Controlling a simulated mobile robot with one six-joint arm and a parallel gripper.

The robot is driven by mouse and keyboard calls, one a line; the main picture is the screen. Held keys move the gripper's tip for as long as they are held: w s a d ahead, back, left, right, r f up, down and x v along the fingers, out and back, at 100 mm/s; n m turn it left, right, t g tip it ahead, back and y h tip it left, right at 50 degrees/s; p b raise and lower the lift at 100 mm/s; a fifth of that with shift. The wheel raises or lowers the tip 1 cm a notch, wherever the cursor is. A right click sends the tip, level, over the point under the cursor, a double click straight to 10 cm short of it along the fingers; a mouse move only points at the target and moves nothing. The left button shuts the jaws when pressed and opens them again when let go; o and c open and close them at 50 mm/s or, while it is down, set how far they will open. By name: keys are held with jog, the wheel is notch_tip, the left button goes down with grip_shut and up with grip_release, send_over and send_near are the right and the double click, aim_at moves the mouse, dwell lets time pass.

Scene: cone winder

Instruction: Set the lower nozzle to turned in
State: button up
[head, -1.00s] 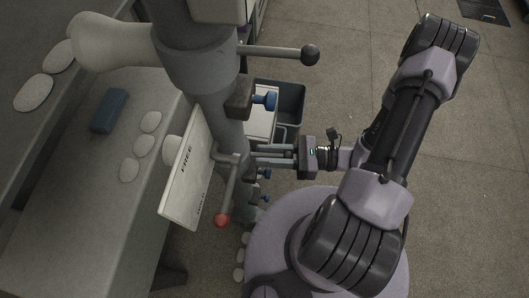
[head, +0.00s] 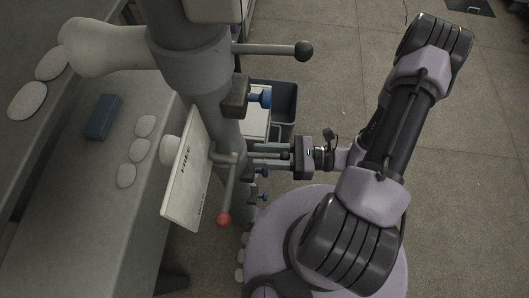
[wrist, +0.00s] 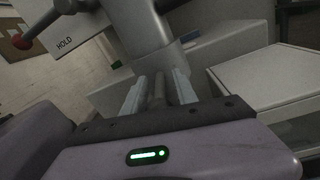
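My gripper (head: 256,155) is at the right side of the grey column, level with the marked plate. Its two fingers point left toward the column. In the wrist view the fingers (wrist: 158,88) lie on either side of a grey rod-like part (wrist: 157,92), with narrow gaps that make the gripper look open around it. This may be the lower nozzle, but its far end is hidden and I cannot tell which way it is turned.
A lever with a red ball (head: 224,219) hangs beside the plate (head: 185,175) marked FREE, close to my gripper. A black-ball lever (head: 303,50) sticks out above. A grey bin (head: 287,105) stands behind. Open floor (head: 345,60) lies to the right.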

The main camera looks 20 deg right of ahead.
jog(key=p+v, duration=0.2)
jog(key=v, duration=1.5)
jog(key=shift+d+p, duration=0.25)
jog(key=shift+p, duration=0.1)
